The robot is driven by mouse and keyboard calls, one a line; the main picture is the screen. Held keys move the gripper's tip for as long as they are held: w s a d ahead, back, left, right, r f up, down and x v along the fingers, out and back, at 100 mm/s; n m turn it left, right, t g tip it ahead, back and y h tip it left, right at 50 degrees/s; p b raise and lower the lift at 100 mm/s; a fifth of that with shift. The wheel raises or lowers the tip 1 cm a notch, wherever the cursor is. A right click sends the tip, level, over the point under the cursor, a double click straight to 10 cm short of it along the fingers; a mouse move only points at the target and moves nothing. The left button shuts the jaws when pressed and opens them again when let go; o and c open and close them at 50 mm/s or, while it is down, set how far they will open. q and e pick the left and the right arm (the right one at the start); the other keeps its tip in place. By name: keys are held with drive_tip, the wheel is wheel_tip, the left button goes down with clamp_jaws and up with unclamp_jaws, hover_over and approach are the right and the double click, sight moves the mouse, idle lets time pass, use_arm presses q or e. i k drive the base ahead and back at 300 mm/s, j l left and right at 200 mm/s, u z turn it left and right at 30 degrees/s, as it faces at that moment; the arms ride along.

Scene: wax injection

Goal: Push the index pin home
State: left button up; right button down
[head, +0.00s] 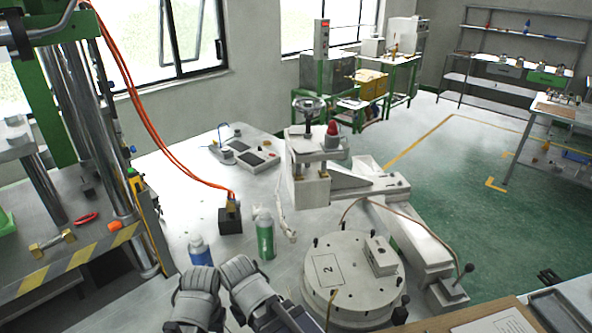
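A round pale turntable (352,318) marked "2" sits at bottom centre in the head view, with a small block and several small black-knobbed posts on it. A black knobbed pin (401,309) stands upright at its right front rim. It may be the index pin, but I cannot tell how deep it sits. A black ball-knobbed lever (463,274) tilts up from a pale block further right. Two grey rounded parts of my arms show at bottom left of the turntable, apart from the pin. I see no gripper fingertips.
A press with a striped edge (75,262) fills the left. A brown board (445,321) lies at bottom right.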

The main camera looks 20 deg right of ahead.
sight(405, 298)
drive_tip(key=k+j+z, duration=0.15)
drive_tip(key=z, duration=0.25)
drive_tip(key=l+z, duration=0.1)
drive_tip(key=z, duration=1.1)
